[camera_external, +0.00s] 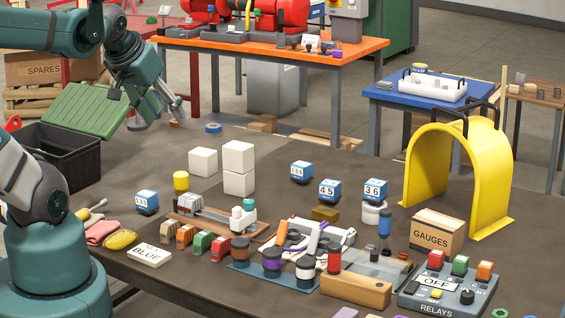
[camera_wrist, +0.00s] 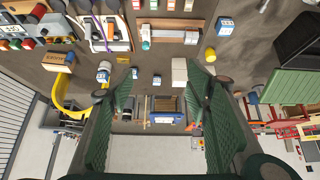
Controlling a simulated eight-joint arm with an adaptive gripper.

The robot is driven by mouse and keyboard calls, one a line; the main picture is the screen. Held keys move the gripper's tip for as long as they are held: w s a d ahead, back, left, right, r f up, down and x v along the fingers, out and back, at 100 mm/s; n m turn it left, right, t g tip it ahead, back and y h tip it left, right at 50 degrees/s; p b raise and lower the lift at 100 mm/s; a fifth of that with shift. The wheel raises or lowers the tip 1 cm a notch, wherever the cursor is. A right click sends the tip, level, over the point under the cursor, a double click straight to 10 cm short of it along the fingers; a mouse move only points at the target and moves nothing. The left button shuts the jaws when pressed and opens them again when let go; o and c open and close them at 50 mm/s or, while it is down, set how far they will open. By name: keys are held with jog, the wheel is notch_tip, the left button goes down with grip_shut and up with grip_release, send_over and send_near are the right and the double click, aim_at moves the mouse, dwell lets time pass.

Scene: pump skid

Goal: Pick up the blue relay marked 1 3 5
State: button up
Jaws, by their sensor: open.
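Several blue relays with white number faces stand on the dark table. One (camera_external: 302,172) at the middle back has small marks that may read 1 3 5. Another (camera_external: 147,201) at the left, beside the yellow cylinder, has similar small marks that I cannot read for sure. A relay marked 4 5 (camera_external: 329,190) sits on a brass-coloured block. A relay marked 3 6 (camera_external: 375,190) sits on a white round holder. In the wrist view, the left relay (camera_wrist: 226,25) and the middle-back relay (camera_wrist: 156,80) stand apart. My gripper (camera_external: 160,117) is open and empty, high above the table's far left.
White blocks (camera_external: 238,168) are stacked between the left and middle-back relays. A yellow arch (camera_external: 458,185) and a gauges box (camera_external: 436,232) stand at the right. A black bin (camera_external: 62,160) is at the left. A vise-like fixture (camera_external: 205,208) and several small parts crowd the front.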

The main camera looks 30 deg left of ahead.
jog(key=n+g+b, duration=0.3)
jog(key=n+g, duration=0.4)
jog(key=n, duration=1.1)
send_over(146, 194)
jog(key=f, duration=2.6)
jog(key=shift+w+d+f, duration=0.1)
jog(key=shift+d+f, duration=0.1)
jog(key=shift+d, duration=0.1)
jog(key=shift+a+f, duration=0.35)
jog(key=shift+f, duration=0.2)
jog(key=shift+f+b, duration=0.3)
jog(key=shift+f, duration=1)
jog(key=shift+f, duration=0.1)
